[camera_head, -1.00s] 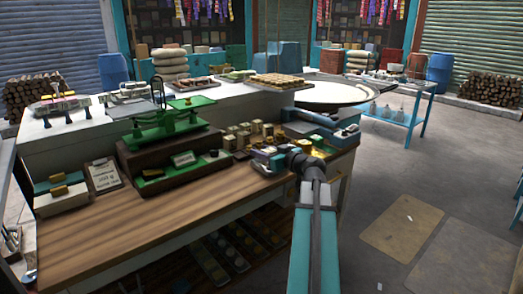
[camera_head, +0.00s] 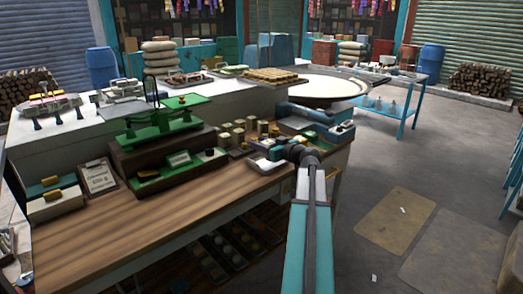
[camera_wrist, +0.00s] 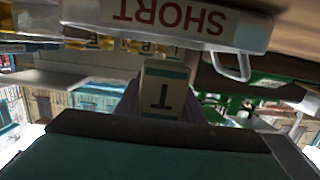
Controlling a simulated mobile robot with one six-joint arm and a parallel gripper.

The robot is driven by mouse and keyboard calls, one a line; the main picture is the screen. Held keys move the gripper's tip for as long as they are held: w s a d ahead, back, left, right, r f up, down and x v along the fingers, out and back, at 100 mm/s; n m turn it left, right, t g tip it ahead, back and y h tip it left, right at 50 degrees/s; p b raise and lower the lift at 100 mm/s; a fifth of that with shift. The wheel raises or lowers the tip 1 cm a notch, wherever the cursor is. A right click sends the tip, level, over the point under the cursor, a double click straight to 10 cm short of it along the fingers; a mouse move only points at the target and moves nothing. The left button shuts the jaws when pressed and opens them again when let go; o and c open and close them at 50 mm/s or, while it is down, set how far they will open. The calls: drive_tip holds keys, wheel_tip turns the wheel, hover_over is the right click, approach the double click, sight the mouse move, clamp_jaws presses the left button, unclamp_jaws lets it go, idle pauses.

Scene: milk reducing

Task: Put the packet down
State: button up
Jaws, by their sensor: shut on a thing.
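My gripper (camera_wrist: 161,106) is shut on a small pale packet (camera_wrist: 166,72) with a teal band and a dark letter T, seen in the wrist view. A white tray (camera_wrist: 95,14) marked SHORT, with a wire-like loop handle, shows upside down close by in that view. I cannot tell whether the packet touches it. In the head view my gripper (camera_head: 276,155) is over the right part of the wooden counter (camera_head: 150,220), beside a white tray (camera_head: 262,167). The packet is too small to make out there.
A green balance scale (camera_head: 165,125) stands on a dark wooden stand to the left. Small blocks (camera_head: 240,130) stand behind my gripper. A notice card (camera_head: 98,177) and boxes sit further left. The front left of the counter is bare.

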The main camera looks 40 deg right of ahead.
sight(261, 160)
drive_tip(key=shift+w+d+f+p, duration=0.15)
drive_tip(key=shift+d+f, duration=0.1)
drive_tip(key=shift+f, duration=0.25)
drive_tip(key=shift+s+d+f+p, duration=0.1)
drive_tip(key=shift+d+f+p, duration=0.1)
drive_tip(key=shift+f, duration=0.65)
drive_tip(key=shift+w+a+f, duration=0.1)
drive_tip(key=shift+w+f, duration=0.1)
drive_tip(key=shift+f, duration=0.25)
drive_tip(key=shift+a, duration=0.15)
drive_tip(key=shift+f+b, duration=0.2)
drive_tip(key=shift+b, duration=0.1)
drive_tip(key=o, duration=1.2)
drive_tip(key=shift+r+p, duration=0.3)
drive_tip(key=shift+p, duration=0.15)
drive_tip(key=s, duration=0.4)
drive_tip(key=s+r+b, duration=0.1)
drive_tip(key=s, duration=0.3)
drive_tip(key=s+b, duration=0.1)
drive_tip(key=s, duration=0.3)
drive_tip(key=shift+a+r, duration=0.25)
drive_tip(key=shift+r, duration=0.05)
